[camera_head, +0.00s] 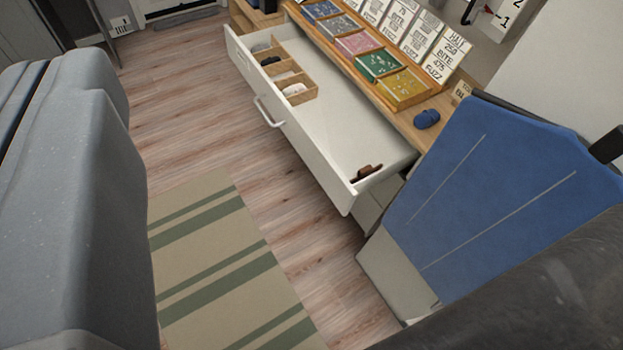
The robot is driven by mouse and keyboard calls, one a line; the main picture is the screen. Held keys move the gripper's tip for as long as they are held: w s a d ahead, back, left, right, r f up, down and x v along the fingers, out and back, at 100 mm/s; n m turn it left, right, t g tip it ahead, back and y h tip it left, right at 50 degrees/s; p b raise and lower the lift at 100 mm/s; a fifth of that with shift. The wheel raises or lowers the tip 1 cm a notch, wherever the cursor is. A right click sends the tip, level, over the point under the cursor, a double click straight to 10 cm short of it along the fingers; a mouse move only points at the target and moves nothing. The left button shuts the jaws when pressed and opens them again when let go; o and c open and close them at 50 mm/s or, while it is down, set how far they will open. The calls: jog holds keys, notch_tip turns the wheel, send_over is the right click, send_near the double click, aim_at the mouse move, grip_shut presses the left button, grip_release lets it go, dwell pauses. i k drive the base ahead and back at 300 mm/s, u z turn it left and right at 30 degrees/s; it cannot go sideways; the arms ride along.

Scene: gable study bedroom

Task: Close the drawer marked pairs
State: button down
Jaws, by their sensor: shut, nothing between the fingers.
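A wide white drawer (318,128) stands pulled out from under a wooden top in the upper middle of the view. Its front (305,147) faces the lower left and carries a pale bar handle (268,112). No word "pairs" can be read on it. Inside, a wooden divider (297,98) at the far end holds small dark and white items. A small brown item (365,172) lies at the near end. My gripper's fingers do not show, so their place relative to the handle cannot be seen.
The wooden top (425,128) bears coloured trays (379,63), lettered white cards (420,38) and a blue item (426,118). A blue covered object (480,190) stands close to the drawer's near end. Wooden floor and a striped rug (215,250) lie clear before the drawer.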

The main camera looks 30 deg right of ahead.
aim_at(336, 128)
jog(key=z, duration=0.85)
jog(key=i, duration=1)
jog(key=u, duration=0.05)
